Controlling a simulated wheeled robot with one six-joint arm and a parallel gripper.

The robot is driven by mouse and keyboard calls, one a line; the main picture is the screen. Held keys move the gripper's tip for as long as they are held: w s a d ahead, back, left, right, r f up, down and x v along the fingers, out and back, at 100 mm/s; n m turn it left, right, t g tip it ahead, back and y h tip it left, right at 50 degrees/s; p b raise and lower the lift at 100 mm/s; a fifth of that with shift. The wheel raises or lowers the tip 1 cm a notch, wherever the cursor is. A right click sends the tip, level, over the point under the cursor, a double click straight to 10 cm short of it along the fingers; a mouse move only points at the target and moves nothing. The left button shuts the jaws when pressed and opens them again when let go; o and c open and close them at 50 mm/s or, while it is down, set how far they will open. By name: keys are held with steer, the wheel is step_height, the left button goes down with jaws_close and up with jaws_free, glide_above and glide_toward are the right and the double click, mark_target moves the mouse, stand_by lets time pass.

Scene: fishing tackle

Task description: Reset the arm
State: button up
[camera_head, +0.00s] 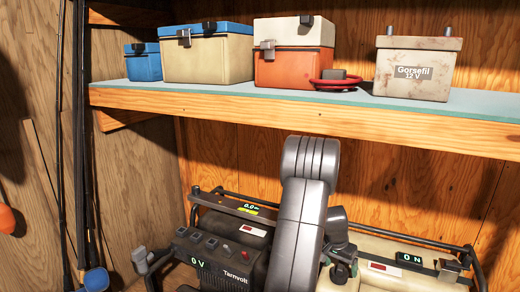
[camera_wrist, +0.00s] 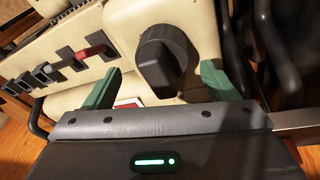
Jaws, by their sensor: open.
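My gripper (camera_wrist: 162,68) is open in the wrist view, its two green fingers spread wide with nothing held between them. A black rotary knob (camera_wrist: 165,60) on a cream panel shows between the fingers; I cannot tell whether they touch it.
A black Tarnvolt unit (camera_head: 236,279) reads 0 V. A cream unit (camera_head: 435,281) at right reads ON. Above, a shelf (camera_head: 200,97) carries tackle boxes (camera_head: 208,55), a red round item (camera_head: 335,82) and a Gorsefil battery (camera_head: 415,72). Rods (camera_head: 80,150) stand at left.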

steer(key=n+p, duration=0.1)
steer(key=p, duration=0.1)
steer(key=n+p, duration=0.2)
steer(key=n+t+p, duration=0.1)
steer(key=p, duration=0.1)
steer(key=shift+r+n+y+p, duration=0.3)
steer(key=shift+n+p, duration=0.1)
steer(key=n+p, duration=0.2)
steer(key=p, duration=0.3)
steer(key=n+p, duration=0.1)
steer(key=n+y+p, duration=0.1)
steer(key=shift+d+f+t+p, duration=0.1)
steer(key=shift+f+t+p, duration=0.2)
steer(key=shift+p, duration=0.1)
steer(key=shift+r+p, duration=1.25)
steer(key=shift+r, duration=0.05)
